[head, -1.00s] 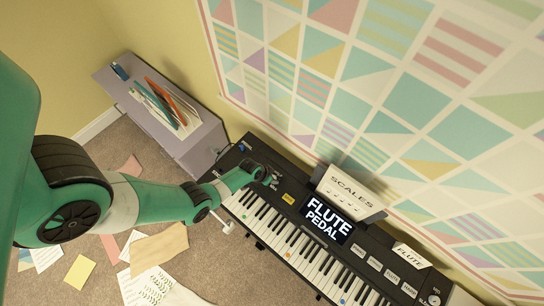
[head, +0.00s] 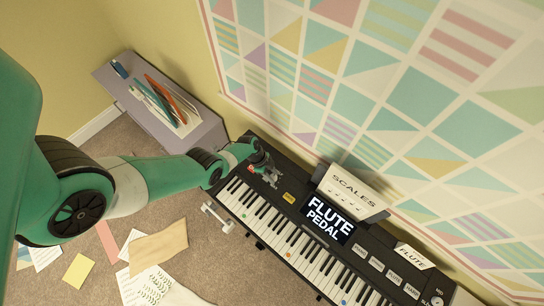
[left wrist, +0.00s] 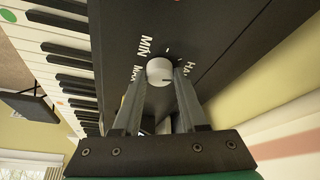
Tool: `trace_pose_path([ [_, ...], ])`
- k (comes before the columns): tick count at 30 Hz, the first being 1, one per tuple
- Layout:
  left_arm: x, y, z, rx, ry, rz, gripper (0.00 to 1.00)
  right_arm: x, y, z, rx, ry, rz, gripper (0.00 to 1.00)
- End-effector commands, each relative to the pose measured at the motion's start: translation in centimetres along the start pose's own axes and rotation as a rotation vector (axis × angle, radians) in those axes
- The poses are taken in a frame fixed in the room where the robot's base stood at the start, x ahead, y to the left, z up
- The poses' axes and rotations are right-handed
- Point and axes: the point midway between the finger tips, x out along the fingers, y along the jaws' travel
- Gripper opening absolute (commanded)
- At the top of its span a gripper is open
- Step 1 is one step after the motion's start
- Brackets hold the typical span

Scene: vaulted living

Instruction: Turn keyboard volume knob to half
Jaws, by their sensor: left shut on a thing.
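The keyboard (head: 318,262) stands along the wall, with its far left end under my left arm. The volume knob (left wrist: 159,70) is a small light grey cylinder on the black panel in the left wrist view. White lettering around it reads MIN, MAX and a partly hidden word starting "HA". My left gripper (head: 270,178) is at the panel's left end. In the left wrist view its fingers (left wrist: 159,82) are on both sides of the knob, shut on it. I cannot clearly tell where the knob points. The knob is not distinct in the head view. My right gripper is not in view.
A score stand with a SCALES sheet (head: 352,182) and a FLUTE PEDAL display (head: 327,218) stand on the keyboard right of my gripper. Papers (head: 160,247) lie on the carpet.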

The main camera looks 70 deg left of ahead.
Motion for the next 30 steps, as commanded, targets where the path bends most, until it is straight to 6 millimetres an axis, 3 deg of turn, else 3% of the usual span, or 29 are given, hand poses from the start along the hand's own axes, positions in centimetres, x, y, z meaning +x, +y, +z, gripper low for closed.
trace_pose_path([
  [12, 0.14, -0.19, 0.15, 0.207, -0.009, 0.082, 0.00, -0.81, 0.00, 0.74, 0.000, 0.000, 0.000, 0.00],
  [29, -0.03, -0.15, 0.06, 0.242, -0.010, 0.096, 0.00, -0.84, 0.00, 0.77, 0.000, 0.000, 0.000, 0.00],
  [30, -0.04, -0.15, 0.05, 0.242, -0.009, 0.096, 0.43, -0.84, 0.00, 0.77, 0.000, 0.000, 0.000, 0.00],
])
